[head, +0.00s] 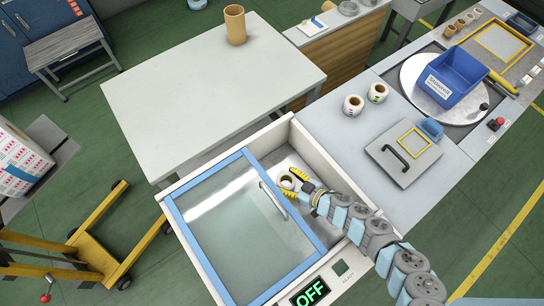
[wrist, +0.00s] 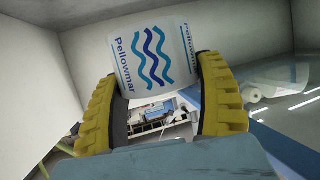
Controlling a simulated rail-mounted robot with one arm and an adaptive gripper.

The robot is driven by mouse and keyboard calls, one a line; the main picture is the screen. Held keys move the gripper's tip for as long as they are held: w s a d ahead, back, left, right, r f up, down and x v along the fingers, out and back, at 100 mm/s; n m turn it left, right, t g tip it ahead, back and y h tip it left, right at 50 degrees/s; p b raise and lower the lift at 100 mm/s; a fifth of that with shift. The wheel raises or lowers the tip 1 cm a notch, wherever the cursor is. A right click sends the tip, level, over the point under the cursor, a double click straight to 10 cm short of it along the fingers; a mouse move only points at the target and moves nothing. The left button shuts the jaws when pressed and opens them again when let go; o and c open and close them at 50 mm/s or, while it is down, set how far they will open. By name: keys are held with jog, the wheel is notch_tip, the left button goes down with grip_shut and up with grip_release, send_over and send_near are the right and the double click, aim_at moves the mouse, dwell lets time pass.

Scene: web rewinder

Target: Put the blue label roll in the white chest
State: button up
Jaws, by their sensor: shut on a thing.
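The blue label roll, white with blue wavy lines and the word "Pellowmar", shows in the wrist view (wrist: 153,62) between my fingers; it also shows in the head view (head: 287,182). My gripper (head: 295,180) is shut on it, with a yellow finger at each side in the wrist view (wrist: 165,100). The white chest (head: 318,148) has a blue-framed glass lid (head: 215,235) over its left part; its right part is uncovered. My gripper and the roll are within this opening. White inner walls (wrist: 75,60) surround them in the wrist view. I cannot tell whether the roll touches the floor.
The lid's bar handle (head: 273,200) is close to my gripper's left. Two other rolls (head: 365,98) stand on the grey counter behind the chest. A blue bin (head: 455,77) sits on a round turntable. A bare grey table (head: 200,90) with a brown cylinder (head: 235,25) stands beyond.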

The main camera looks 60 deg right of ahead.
jog(key=x, duration=0.5)
jog(key=b+x, duration=0.1)
jog(key=x, duration=0.2)
jog(key=shift+s+d+f, duration=0.1)
jog(key=shift+s+f, duration=0.05)
jog(key=shift+f, duration=0.15)
jog(key=shift+f+b+x, duration=0.15)
jog(key=shift+b+x, duration=0.1)
jog(key=shift+x, duration=0.65)
jog(key=shift+f+b+x, duration=0.15)
jog(key=shift+b+x, duration=0.05)
jog(key=shift+x, duration=0.65)
jog(key=shift+f, duration=0.3)
jog(key=shift+f, duration=0.35)
jog(key=o, duration=1.3)
jog(key=shift+c, duration=0.2)
jog(key=shift+r, duration=0.1)
